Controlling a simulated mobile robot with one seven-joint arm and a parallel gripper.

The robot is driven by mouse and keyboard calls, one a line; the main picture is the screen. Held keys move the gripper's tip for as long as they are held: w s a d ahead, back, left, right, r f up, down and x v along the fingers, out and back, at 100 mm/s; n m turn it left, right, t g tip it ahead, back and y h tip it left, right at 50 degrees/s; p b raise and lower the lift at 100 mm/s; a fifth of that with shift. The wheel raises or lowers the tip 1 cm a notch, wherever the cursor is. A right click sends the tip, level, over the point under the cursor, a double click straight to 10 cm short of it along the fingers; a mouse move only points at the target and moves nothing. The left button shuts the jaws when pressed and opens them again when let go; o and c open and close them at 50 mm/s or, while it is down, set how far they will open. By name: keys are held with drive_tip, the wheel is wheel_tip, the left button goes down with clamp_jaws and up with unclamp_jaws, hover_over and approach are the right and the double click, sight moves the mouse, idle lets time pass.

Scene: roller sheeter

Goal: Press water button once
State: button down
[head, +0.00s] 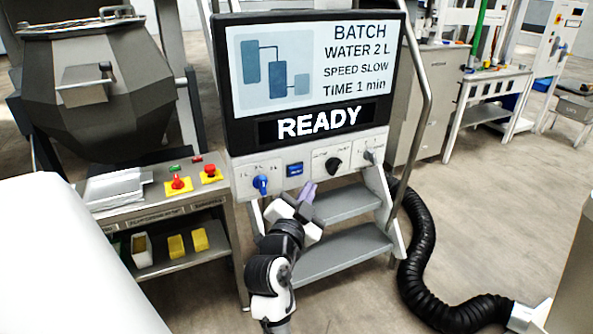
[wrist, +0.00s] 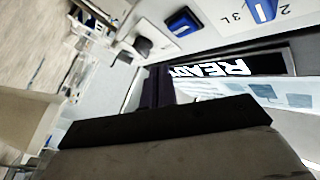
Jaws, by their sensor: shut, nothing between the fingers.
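The control panel (head: 245,172) sits below a large screen that reads WATER 2 L and READY. A blue rectangular button (head: 294,169), with lettering too small to read, is between a blue knob (head: 261,185) and a black knob (head: 333,162). My gripper (head: 308,192) is shut and empty, just below the blue button; a small gap seems to remain, though depth is hard to judge. The wrist view is turned over and shows the blue button (wrist: 183,22), the blue knob (wrist: 260,10) near a 2 and 3 L mark, and the black knob (wrist: 143,46).
Steps (head: 345,250) stand below the panel. A bench (head: 150,205) at left carries red emergency buttons (head: 177,183) and yellow bins (head: 200,240). A black hose (head: 420,260) lies on the floor at right. A metal drum (head: 95,95) stands behind left.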

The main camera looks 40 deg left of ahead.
sight(302, 169)
drive_tip(key=a, duration=0.1)
drive_tip(key=w+a+b, duration=0.1)
drive_tip(key=a, duration=0.1)
drive_tip(key=shift+w+a, duration=0.25)
drive_tip(key=shift+b, duration=0.3)
idle(1.6)
drive_tip(key=shift+w+a, duration=0.15)
drive_tip(key=shift+a, duration=0.2)
drive_tip(key=shift+w+a+b, duration=0.15)
drive_tip(key=shift+a+b, duration=0.3)
drive_tip(key=shift+b, duration=0.15)
idle(0.5)
drive_tip(key=shift+d, duration=0.1)
drive_tip(key=shift+s+d, duration=0.35)
drive_tip(key=shift+d, duration=0.35)
drive_tip(key=shift+d, duration=0.1)
